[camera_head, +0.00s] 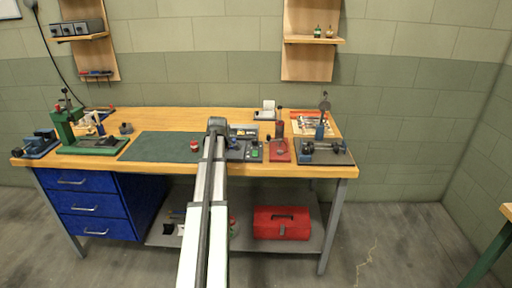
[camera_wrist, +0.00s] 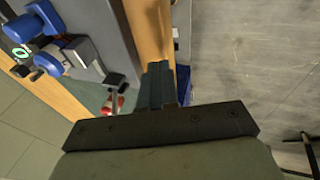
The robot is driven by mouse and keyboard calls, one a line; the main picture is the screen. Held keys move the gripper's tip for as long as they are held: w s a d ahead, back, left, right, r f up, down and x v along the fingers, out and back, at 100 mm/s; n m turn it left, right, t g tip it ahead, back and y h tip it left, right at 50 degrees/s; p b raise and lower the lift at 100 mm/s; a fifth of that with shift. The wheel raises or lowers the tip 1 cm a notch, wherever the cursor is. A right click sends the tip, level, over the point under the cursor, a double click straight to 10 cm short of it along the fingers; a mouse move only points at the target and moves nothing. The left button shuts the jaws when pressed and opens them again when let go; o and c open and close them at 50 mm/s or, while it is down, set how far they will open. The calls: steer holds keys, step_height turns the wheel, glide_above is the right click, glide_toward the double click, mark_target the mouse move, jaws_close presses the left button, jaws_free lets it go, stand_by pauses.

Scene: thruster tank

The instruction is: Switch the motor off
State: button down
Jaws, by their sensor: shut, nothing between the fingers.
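My gripper (camera_wrist: 160,70) is shut and empty in the wrist view, its two dark fingers side by side over the bench's wooden front edge. In the head view my arm reaches up to the bench and hides the fingers. A grey device (camera_head: 236,149) with a green spot (camera_head: 254,153) on its right sits just right of my arm; I take it to be the motor unit. In the wrist view, blue rounded parts (camera_wrist: 47,62) and a lit green ring (camera_wrist: 21,51) sit on a grey plate, apart from the fingers. Part of the device is hidden behind my arm.
A red-topped item (camera_head: 194,145) stands on the green mat (camera_head: 155,147) left of my arm. A red fixture (camera_head: 279,150) and a grey vise-like tool (camera_head: 322,150) are to the right. A green press (camera_head: 68,125) is far left. The mat's left part is clear.

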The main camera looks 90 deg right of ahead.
steer(key=s+d+r+g+y, duration=0.1)
steer(key=s+d+r, duration=0.5)
steer(key=s+r, duration=0.3)
step_height(320, 180, up, 6)
steer(key=g+y, duration=0.1)
glide_above(256, 152)
steer(key=a, duration=0.2)
steer(key=shift+d+m, duration=0.2)
steer(key=shift+m, duration=0.2)
steer(key=f, duration=0.4)
steer(key=d+f, duration=0.1)
steer(key=f, duration=0.9)
steer(key=shift+d, duration=0.4)
steer(key=shift+f, duration=0.25)
steer(key=shift+a, duration=0.1)
